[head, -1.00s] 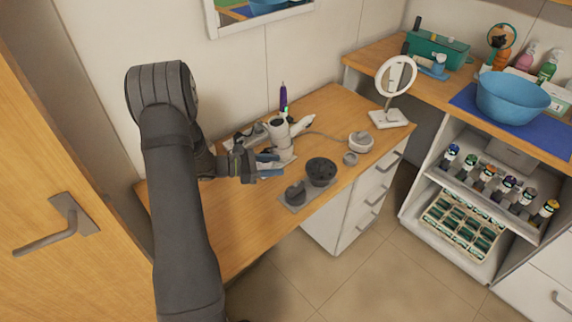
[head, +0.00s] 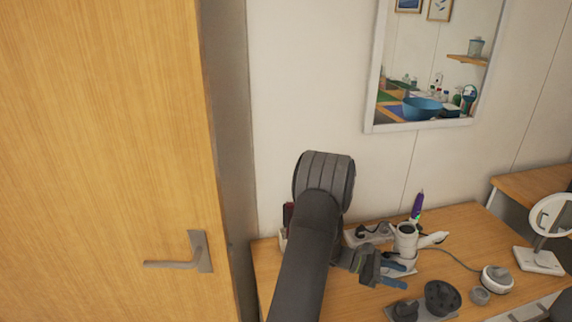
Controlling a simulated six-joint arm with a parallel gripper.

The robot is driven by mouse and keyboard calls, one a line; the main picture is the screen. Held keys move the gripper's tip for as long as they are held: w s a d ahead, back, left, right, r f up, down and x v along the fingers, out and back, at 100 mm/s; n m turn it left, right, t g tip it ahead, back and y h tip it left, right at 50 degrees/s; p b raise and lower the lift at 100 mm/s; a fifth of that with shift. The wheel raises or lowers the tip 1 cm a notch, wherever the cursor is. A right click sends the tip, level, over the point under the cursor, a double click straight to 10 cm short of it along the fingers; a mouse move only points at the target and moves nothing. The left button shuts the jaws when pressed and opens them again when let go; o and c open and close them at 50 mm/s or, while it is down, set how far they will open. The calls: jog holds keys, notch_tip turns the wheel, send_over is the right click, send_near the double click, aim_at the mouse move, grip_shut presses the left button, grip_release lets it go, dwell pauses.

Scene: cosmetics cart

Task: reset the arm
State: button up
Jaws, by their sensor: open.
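My arm rises from the bottom of the head view and bends down over the wooden desk (head: 330,302). My gripper (head: 397,274) is at the end of it, over the desk, with its blue-tipped fingers apart and pointing right. I see nothing held between the fingers. A white hair dryer (head: 408,240) in a stand is just behind the fingers. Whether the fingers touch the stand cannot be told.
A wooden door with a handle (head: 195,252) is at left. Behind my arm are the wall and a mirror (head: 420,122). A dark round attachment (head: 441,297), a white round jar (head: 497,279) and a ring-light mirror (head: 541,258) stand to the right.

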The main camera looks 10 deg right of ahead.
aim_at(445, 289)
jog(key=x, duration=1.5)
jog(key=shift+d+r, duration=0.1)
jog(key=shift+r, duration=0.15)
jog(key=f+v, duration=0.1)
jog(key=v, duration=1.7)
jog(key=x, duration=1.7)
jog(key=shift+s+d+r, duration=0.2)
jog(key=shift+d+r, duration=0.05)
notch_tip(445, 289, up, 8)
jog(key=shift+d+r, duration=0.15)
jog(key=shift+r, duration=0.1)
jog(key=shift+o, duration=0.4)
